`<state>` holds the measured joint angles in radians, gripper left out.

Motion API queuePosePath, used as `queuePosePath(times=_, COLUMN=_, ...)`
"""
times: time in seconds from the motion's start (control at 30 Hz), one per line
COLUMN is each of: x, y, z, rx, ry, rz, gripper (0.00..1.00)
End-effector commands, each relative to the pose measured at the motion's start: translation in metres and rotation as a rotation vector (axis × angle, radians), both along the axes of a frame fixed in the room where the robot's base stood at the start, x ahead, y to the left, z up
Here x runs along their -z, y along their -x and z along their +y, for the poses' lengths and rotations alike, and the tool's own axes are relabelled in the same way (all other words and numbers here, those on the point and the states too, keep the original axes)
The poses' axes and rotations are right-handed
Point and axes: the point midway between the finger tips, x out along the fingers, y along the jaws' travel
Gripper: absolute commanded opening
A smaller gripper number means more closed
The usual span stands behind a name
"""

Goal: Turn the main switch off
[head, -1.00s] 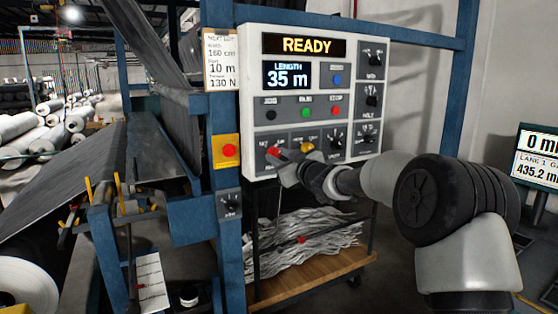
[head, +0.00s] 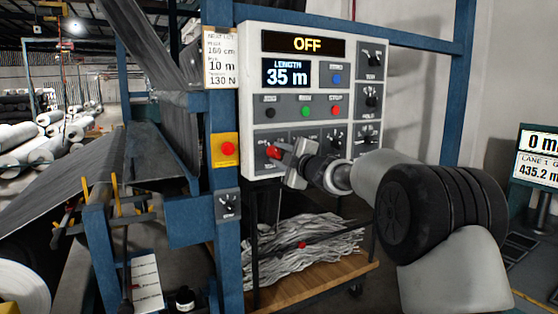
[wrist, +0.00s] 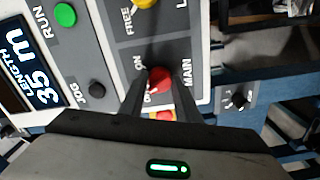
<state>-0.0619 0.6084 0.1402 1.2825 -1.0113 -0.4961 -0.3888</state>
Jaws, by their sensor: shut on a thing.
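The main switch (head: 272,152) is a red rotary knob at the lower left of the white control panel (head: 247,105). In the wrist view the red knob (wrist: 159,79) sits between two dark fingers, next to the labels "MAIN" and "ON"; the other label is partly covered. My gripper (head: 281,150) is shut on the knob, reaching in from the right. It also shows in the wrist view (wrist: 157,92). The panel's top display (head: 306,44) reads "OFF". The length display (head: 286,74) reads "35 m".
A red button on a yellow plate (head: 227,149) is on the blue post left of the panel. Green (head: 306,111) and red (head: 335,111) buttons and several black knobs surround the switch. A wooden-decked cart (head: 330,280) with shredded strips stands below.

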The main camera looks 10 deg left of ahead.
Motion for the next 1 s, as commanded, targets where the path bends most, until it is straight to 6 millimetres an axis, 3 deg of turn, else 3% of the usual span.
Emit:
queuePosePath(times=0.5, x=-0.0006, y=0.0002, z=0.0010, rx=-0.002, ry=0.245, rz=-0.168, gripper=0.07)
queuePosePath(times=1.0, x=-0.0017, y=0.0002, z=0.0008, rx=-0.002, ry=0.278, rz=-0.189, gripper=0.07)
